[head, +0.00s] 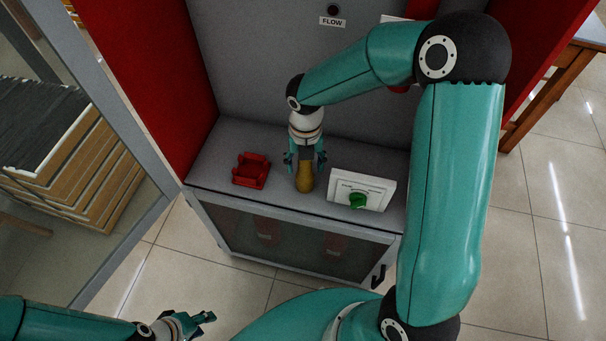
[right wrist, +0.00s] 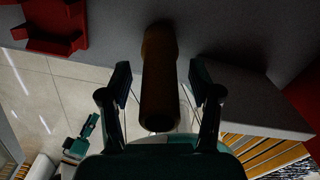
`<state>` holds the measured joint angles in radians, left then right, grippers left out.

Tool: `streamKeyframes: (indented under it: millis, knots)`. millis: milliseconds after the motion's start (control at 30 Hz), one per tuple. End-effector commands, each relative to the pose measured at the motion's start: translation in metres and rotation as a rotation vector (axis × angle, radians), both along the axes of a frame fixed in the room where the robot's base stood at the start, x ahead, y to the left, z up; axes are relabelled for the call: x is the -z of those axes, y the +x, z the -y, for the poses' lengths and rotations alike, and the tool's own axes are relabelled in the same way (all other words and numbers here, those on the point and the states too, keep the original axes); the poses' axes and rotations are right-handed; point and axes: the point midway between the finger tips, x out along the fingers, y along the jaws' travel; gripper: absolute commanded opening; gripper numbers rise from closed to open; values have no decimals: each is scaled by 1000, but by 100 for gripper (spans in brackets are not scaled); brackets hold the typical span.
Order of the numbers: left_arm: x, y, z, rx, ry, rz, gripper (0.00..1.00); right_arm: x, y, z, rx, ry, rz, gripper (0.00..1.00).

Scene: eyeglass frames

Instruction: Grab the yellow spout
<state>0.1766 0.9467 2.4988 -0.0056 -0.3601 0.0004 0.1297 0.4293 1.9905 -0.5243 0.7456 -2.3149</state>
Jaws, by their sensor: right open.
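The yellow spout (head: 304,180) stands up from the grey counter, between a red holder and a white panel. It looks dull brownish-yellow in the right wrist view (right wrist: 160,80). My right gripper (head: 306,160) is at the spout, coming from behind it in the head view. Its fingers are open, one on each side of the spout, with a visible gap on both sides in the right wrist view. My left gripper (head: 196,320) is low at the left of the head view, away from the counter; its finger opening is unclear.
A red holder (head: 251,169) sits left of the spout on the counter (head: 222,150). A white panel with a green knob (head: 357,200) stands close on the right. A grey back wall (head: 250,70) and red side walls enclose the counter. Stacked drawers (head: 75,160) are at the left.

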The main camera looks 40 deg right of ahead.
Motion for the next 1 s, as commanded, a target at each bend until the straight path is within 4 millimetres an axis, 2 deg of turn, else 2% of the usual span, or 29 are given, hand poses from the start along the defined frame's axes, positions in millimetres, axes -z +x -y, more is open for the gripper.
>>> streamKeyframes:
  millis: [133, 167, 500, 533, 1000]
  knots:
    - [0, 0, 0, 0, 0, 0, 40, 0, 0, 0, 0, 0, 0, 63]
    - [0, 0, 0, 0, 0, 0, 40, 0, 0, 0, 0, 0, 0, 60]
    - [0, 0, 0, 0, 0, 0, 40, -1, 0, 0, -1, 0, 0, 3]
    - [0, 0, 0, 0, 0, 0, 40, -1, 0, 0, -1, 0, 0, 0]
    - [-1, 0, 0, 0, 0, 0, 40, -5, 1, 0, -1, 0, 2, 0]
